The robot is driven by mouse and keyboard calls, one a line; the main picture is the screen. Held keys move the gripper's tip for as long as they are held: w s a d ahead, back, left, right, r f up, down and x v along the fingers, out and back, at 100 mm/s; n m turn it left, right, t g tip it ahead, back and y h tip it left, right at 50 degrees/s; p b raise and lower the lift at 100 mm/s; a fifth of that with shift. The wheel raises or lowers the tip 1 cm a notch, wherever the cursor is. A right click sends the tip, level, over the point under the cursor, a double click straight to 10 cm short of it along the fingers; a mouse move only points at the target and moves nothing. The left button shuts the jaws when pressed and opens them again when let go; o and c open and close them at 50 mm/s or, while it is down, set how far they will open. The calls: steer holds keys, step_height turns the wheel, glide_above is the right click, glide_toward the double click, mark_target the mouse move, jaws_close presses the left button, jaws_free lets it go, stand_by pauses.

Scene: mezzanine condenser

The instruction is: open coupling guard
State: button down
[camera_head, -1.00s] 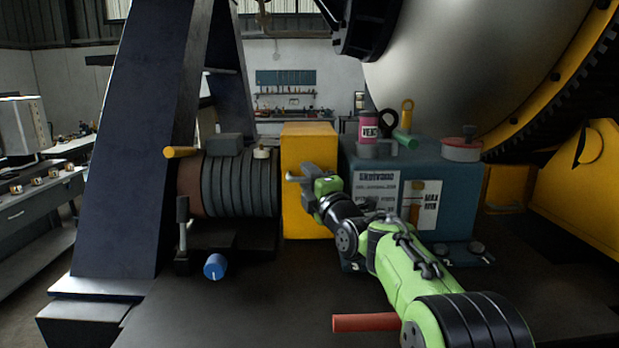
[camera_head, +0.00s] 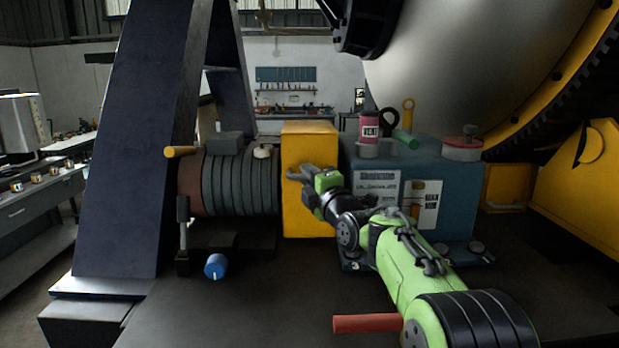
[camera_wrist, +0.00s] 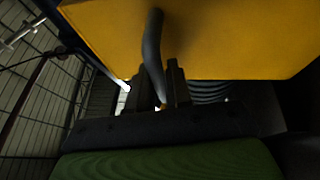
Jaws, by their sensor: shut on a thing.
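The coupling guard (camera_head: 308,212) is a yellow box between the ribbed dark motor and the blue gearbox. It looks closed over what lies between them. It also fills the top of the wrist view (camera_wrist: 215,40). A grey bar handle (camera_wrist: 153,50) stands out from its front face. My gripper (camera_head: 303,185) is at this front face, on the handle. In the wrist view the dark fingers (camera_wrist: 164,88) are shut on the handle's lower part. The coupling behind the guard is hidden.
The ribbed motor (camera_head: 235,185) with a yellow knob stands left of the guard. The blue gearbox (camera_head: 440,175) stands right, with a pink can (camera_head: 369,128) on top. A blue knob (camera_head: 215,266) and a red bar (camera_head: 366,323) lie nearer. The dark deck in front is mostly clear.

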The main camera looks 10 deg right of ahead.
steer(key=w+r+p, duration=0.2)
steer(key=r+p, duration=0.7)
steer(key=r, duration=0.4)
steer(key=w+r+p, duration=0.2)
steer(key=r+p, duration=0.7)
steer(key=r, duration=0.3)
steer(key=shift+w+d+r+g, duration=0.2)
steer(key=shift+d+r+g, duration=0.15)
steer(key=shift+d+g, duration=0.1)
steer(key=c, duration=1.1)
jaws_free()
steer(key=shift+f, duration=0.15)
